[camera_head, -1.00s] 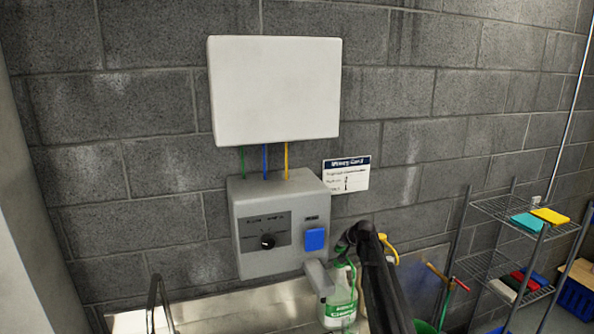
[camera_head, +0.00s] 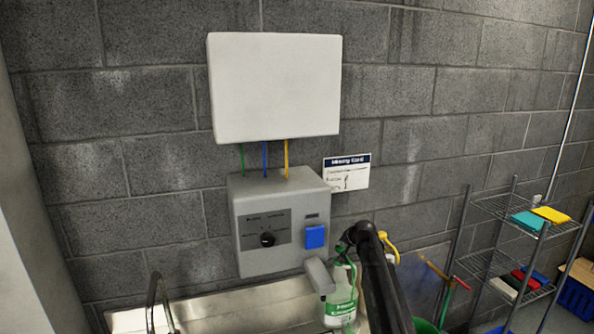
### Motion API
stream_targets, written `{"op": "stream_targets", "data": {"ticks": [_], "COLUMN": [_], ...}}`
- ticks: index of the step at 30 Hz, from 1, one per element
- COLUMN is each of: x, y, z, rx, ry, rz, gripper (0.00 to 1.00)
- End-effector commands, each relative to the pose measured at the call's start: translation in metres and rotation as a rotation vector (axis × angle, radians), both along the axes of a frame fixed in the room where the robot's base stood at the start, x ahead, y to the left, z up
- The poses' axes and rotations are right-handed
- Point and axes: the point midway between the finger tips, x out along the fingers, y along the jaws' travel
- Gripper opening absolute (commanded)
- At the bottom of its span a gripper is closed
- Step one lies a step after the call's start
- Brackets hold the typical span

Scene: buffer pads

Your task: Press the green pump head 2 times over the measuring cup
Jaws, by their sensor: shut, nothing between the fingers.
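My black arm (camera_head: 384,285) rises from the lower edge and bends over a bottle. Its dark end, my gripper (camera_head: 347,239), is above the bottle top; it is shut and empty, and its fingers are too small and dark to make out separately. The white bottle with a green label (camera_head: 341,306) stands upright by the sink, partly behind my arm. Bits of green show around its neck, but I cannot make out the green pump head or whether my gripper touches it. I cannot make out a measuring cup.
A grey dispenser (camera_head: 280,222) with a dial and blue button hangs on the block wall below a white box (camera_head: 275,88). A grey block (camera_head: 319,276) sits left of the bottle. A metal sink (camera_head: 215,306) is below. A wire shelf (camera_head: 505,215) stands at right.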

Motion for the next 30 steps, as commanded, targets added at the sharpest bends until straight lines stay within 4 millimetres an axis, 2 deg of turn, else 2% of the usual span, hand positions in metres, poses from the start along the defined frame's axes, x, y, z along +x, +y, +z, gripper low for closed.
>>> {"op": "stream_targets", "data": {"ticks": [30], "x": [-0.0003], "y": [0.0000], "z": [-0.0089], "rx": [-0.001], "ry": [0.002], "rz": [0.001], "gripper": [0.00]}}
